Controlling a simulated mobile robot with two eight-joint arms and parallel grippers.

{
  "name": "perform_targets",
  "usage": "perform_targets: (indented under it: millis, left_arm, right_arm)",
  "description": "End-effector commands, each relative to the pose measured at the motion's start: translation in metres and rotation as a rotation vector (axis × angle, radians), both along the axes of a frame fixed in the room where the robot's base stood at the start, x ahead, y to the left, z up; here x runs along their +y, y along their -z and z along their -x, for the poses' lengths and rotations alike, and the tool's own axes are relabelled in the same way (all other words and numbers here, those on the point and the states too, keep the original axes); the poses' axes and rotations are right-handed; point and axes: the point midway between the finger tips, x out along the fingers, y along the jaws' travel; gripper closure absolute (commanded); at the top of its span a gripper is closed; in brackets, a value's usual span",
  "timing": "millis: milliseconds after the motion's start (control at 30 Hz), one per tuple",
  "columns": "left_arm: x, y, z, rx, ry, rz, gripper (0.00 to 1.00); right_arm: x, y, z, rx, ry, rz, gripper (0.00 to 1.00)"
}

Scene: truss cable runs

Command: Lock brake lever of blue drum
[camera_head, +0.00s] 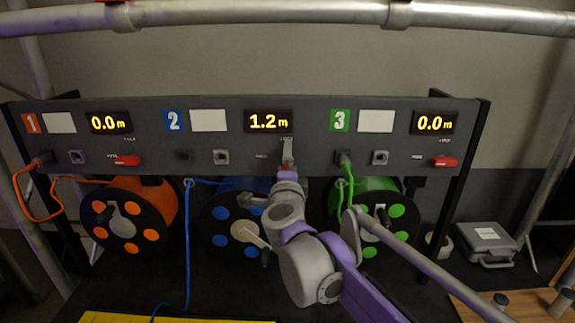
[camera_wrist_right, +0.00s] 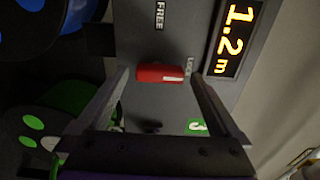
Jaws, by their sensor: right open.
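The blue drum (camera_head: 222,214) hangs under panel section 2, partly hidden by my right arm. In the right wrist view its brake lever (camera_wrist_right: 160,73) is a red handle, lined up with the LOCK label and turned away from the FREE label. My right gripper (camera_head: 288,158) is at the lever, covering it in the head view. In the right wrist view the open fingers (camera_wrist_right: 160,88) stand on either side of the lever; contact cannot be told. My left gripper is not in view.
The panel (camera_head: 330,155) also carries the orange drum's red lever (camera_head: 125,160) and the green drum's red lever (camera_head: 444,161). The green drum (camera_head: 375,190) is right of my arm. A blue cable (camera_head: 187,250) hangs left. A truss tube (camera_head: 250,14) crosses above.

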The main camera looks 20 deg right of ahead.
Motion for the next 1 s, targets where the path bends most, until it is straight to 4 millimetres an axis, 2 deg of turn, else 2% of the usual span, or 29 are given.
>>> perform_targets:
  millis: [167, 500, 600, 800, 1000]
  left_arm:
    - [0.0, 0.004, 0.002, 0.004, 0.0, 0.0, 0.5]
    - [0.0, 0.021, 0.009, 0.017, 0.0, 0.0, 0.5]
    - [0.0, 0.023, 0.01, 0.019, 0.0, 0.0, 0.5]
    - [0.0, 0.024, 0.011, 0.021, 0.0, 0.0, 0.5]
    - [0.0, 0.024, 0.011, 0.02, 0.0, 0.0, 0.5]
  right_arm:
    - [0.004, 0.001, 0.013, 0.001, -0.002, 0.0, 0.0]
    - [0.023, 0.002, 0.077, 0.002, -0.004, -0.001, 0.0]
    - [0.027, 0.002, 0.09, 0.001, -0.003, 0.0, 0.0]
    - [0.03, 0.0, 0.103, 0.0, 0.0, 0.0, 0.0]
    - [0.03, 0.0, 0.104, 0.0, 0.0, 0.0, 0.0]
